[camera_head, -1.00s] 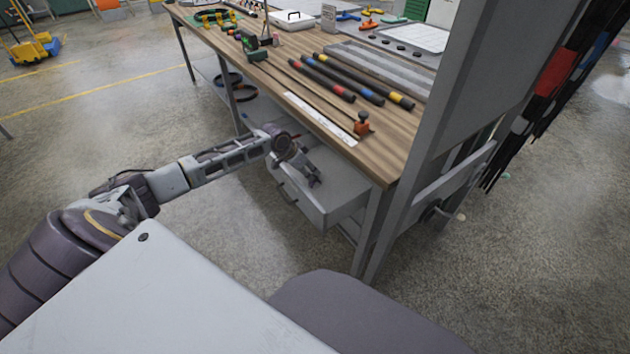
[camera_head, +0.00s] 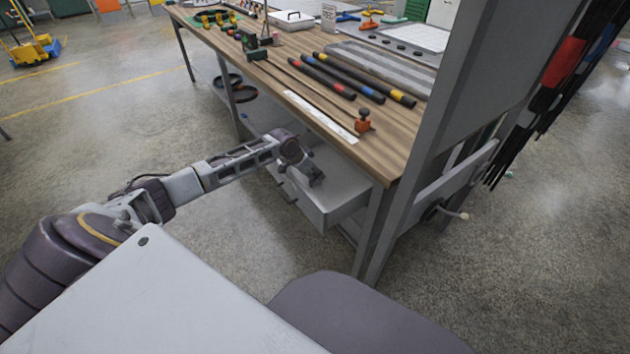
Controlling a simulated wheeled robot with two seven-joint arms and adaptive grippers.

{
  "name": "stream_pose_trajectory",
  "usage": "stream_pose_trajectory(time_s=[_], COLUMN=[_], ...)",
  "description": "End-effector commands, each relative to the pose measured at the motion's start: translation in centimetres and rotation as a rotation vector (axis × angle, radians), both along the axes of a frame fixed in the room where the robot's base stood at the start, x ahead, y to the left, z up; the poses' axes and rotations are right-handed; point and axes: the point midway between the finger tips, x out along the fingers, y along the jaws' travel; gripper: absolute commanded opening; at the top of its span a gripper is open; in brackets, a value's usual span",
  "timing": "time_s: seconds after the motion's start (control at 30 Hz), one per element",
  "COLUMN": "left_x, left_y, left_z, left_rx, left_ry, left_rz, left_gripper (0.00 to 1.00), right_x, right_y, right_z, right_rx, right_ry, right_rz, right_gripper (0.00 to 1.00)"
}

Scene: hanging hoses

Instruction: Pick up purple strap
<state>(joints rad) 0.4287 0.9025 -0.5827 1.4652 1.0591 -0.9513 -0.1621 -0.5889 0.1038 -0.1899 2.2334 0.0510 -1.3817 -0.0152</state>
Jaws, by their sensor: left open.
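I cannot make out a purple strap in the head view. My left gripper (camera_head: 314,176) is at the grey drawer (camera_head: 328,208) that stands pulled out under the workbench. The gripper is open and points down over the drawer. It is small in view, and I cannot tell whether it touches anything. The inside of the drawer is partly hidden by my left arm. My right gripper is not in view.
The wooden workbench (camera_head: 400,143) holds several black rods with coloured bands, an orange clamp (camera_head: 363,122) and a white case (camera_head: 291,20). Dark hoses (camera_head: 545,105) hang at the right beside a grey upright panel (camera_head: 480,70).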

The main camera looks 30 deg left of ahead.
Motion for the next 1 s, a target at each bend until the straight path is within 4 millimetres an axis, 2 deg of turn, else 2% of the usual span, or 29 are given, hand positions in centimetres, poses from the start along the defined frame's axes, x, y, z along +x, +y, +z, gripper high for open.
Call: stream_pose_trajectory(time_s=[0.2,0.57,0.9,1.0], left_x=[0.27,0.25,0.25,0.26], left_y=[-0.08,-0.07,-0.07,-0.06], left_z=[-0.41,-0.37,-0.37,-0.36], left_rx=[0.001,0.001,0.000,0.000], left_ry=[0.000,0.000,-0.001,-0.001], left_rz=[0.000,0.000,0.000,0.000], left_gripper=[0.46,0.46,0.05,0.05], right_x=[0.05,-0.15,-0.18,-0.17], right_y=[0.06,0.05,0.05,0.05], right_z=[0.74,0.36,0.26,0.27], right_rx=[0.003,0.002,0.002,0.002], right_ry=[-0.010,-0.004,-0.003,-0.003], right_rz=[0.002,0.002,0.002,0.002], right_gripper=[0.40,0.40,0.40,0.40])
